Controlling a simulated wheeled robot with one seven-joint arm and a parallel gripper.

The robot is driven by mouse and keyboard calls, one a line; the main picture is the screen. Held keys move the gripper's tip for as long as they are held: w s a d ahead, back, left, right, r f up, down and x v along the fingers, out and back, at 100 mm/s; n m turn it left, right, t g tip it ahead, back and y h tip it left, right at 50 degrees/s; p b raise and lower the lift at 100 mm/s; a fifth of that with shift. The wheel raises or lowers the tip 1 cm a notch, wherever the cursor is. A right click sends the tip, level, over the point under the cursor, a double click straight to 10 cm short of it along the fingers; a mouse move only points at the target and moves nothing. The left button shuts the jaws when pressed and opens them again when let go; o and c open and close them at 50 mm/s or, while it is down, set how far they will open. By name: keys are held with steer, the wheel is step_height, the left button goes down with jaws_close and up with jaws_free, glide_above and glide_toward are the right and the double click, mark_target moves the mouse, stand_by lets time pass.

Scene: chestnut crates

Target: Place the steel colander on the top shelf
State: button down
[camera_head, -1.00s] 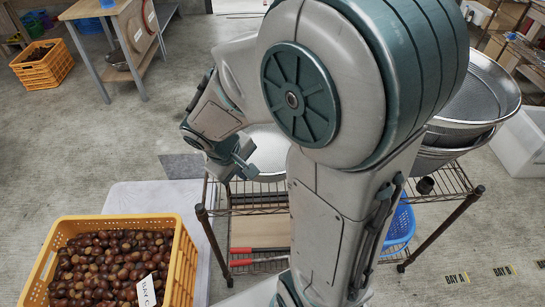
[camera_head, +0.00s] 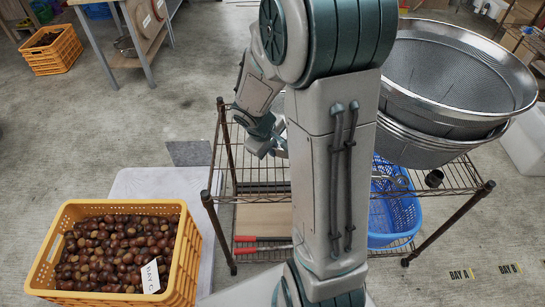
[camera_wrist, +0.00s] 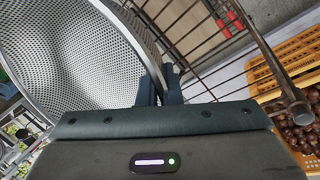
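A steel colander (camera_wrist: 85,55) with a perforated bowl fills the upper left of the wrist view. The fingers of my gripper (camera_wrist: 160,88) are at its rim and appear shut on it. In the head view my gripper (camera_head: 268,147) is over the left part of the wire rack, and my arm hides most of the colander. The rack's top shelf (camera_head: 455,178) is brown wire; its left part is mostly bare. A stack of larger steel colanders (camera_head: 450,85) stands on its right part.
A blue basket (camera_head: 395,215) and red-handled tools (camera_head: 260,248) are on the lower shelf. A small dark cup (camera_head: 433,178) stands by the stack. A yellow crate of chestnuts (camera_head: 185,255) is at front left. Rack posts (camera_head: 225,145) rise above the shelf at left.

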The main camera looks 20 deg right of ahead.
steer(key=shift+f+b, duration=0.6)
steer(key=shift+f, duration=1.4)
steer(key=shift+f, duration=0.1)
steer(key=c, duration=1.6)
jaws_free()
